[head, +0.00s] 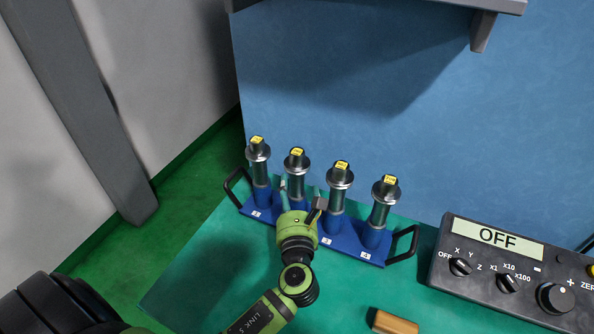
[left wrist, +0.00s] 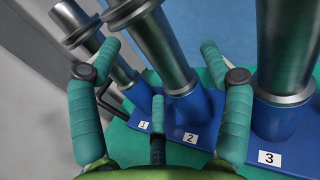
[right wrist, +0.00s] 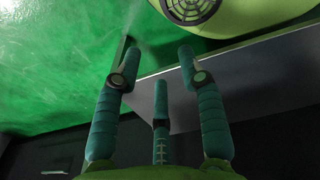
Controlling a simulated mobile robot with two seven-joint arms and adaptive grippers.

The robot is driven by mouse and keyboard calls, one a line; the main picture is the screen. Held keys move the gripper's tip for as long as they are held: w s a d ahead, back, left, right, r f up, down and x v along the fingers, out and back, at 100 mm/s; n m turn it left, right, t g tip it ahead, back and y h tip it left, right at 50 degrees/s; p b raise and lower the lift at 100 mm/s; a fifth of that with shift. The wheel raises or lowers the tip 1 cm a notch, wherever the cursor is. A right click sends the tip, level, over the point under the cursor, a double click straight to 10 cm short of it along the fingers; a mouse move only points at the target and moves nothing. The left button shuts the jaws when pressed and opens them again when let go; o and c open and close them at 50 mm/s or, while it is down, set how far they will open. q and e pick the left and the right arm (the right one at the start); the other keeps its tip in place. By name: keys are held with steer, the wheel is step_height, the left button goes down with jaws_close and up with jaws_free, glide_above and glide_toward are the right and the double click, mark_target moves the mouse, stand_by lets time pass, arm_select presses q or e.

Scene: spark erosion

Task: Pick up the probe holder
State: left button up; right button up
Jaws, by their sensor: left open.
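Several metallic probe holders with yellow-labelled tops stand in a row on a blue rack (head: 345,243) with black end handles. My left gripper (head: 301,194) is open in front of the second probe holder (head: 297,161) from the left, hiding its lower part. In the left wrist view, the fingers (left wrist: 160,52) spread to either side of holder 2 (left wrist: 158,38). Holder 1 (left wrist: 117,68) is on the left and holder 3 (left wrist: 286,45) on the right. Whether the fingers touch holder 2 is unclear. My right gripper (right wrist: 158,50) is open and empty, away from the rack.
A black control box (head: 500,270) reading OFF lies right of the rack. A wooden block (head: 396,322) lies near the bottom of the head view. A blue wall (head: 400,120) rises behind the rack, and a grey shelf (head: 420,3) overhangs it. The green table left of the gripper is clear.

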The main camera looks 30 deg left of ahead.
mark_target(293, 152)
arm_select(q)
steer(key=x, duration=0.3)
steer(key=shift+w+a+f, duration=0.15)
steer(key=shift+w+a, duration=0.1)
steer(key=shift+a, duration=0.05)
steer(key=c, duration=1.4)
jaws_close()
steer(key=shift+r, duration=0.25)
step_height(293, 152, up, 10)
steer(key=shift+f+p, duration=0.1)
steer(key=shift+p, duration=0.85)
arm_select(e)
steer(key=shift+w+a+r, duration=0.15)
steer(key=shift+w+r, duration=0.25)
steer(key=shift+r, duration=0.25)
steer(key=shift+w+a+r, duration=0.15)
steer(key=shift+w+r, duration=0.25)
steer(key=shift+r, duration=0.2)
steer(key=shift+r, duration=0.15)
arm_select(q)
steer(key=shift+p, duration=0.5)
arm_select(e)
steer(key=shift+r, duration=0.25)
